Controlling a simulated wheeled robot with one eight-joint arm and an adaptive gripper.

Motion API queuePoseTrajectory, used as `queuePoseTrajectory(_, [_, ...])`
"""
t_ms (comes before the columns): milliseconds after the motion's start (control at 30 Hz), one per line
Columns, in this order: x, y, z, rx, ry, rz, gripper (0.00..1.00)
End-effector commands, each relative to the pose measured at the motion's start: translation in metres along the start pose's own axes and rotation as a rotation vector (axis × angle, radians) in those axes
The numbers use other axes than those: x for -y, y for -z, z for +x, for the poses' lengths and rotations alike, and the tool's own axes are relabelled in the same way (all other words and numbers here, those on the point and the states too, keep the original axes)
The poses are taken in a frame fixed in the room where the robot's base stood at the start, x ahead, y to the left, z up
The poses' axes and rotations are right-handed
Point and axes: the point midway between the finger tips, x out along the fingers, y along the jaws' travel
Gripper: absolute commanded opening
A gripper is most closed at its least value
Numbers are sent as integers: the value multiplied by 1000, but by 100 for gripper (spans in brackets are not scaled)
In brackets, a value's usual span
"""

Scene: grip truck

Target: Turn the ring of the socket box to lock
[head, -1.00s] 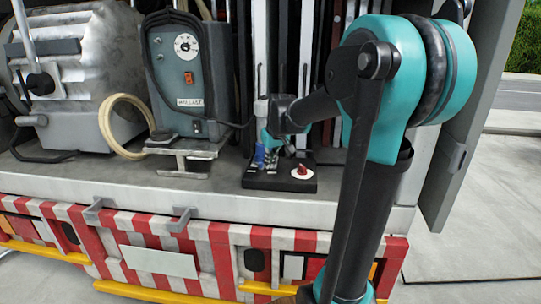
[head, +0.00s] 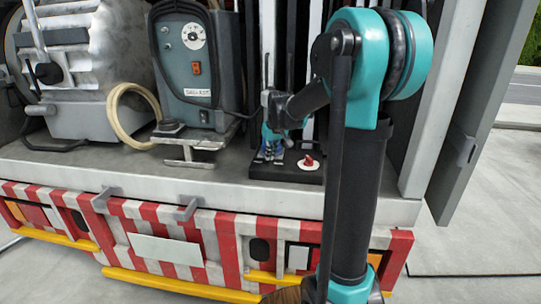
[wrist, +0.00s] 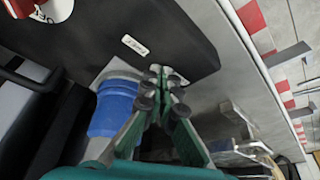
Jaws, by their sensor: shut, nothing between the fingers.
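The black socket box (head: 285,174) sits on the truck's grey shelf near its front edge. A red knob on a white disc (head: 308,163) is on its right side; it also shows at the top left of the wrist view (wrist: 38,12). A blue round part (wrist: 113,108), seemingly the ring, stands at the box's left end. My gripper (wrist: 161,82) is shut and empty right beside the blue part; whether it touches is unclear. In the head view my gripper (head: 271,151) largely covers that end of the box.
A grey-blue device with a dial (head: 197,70) and a pale hose (head: 125,110) stands to the left. A large metal machine (head: 85,75) is farther left. Upright bars stand behind the box. The shelf front (head: 100,185) is clear.

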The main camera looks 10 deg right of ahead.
Motion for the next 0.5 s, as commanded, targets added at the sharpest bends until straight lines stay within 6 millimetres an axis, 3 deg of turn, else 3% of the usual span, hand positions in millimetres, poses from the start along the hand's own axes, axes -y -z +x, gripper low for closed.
queuePoseTrajectory(267, [29, 20, 8, -1, 1, -3, 0])
queuePoseTrajectory(500, [30, 21, 8, -1, 0, 0, 0])
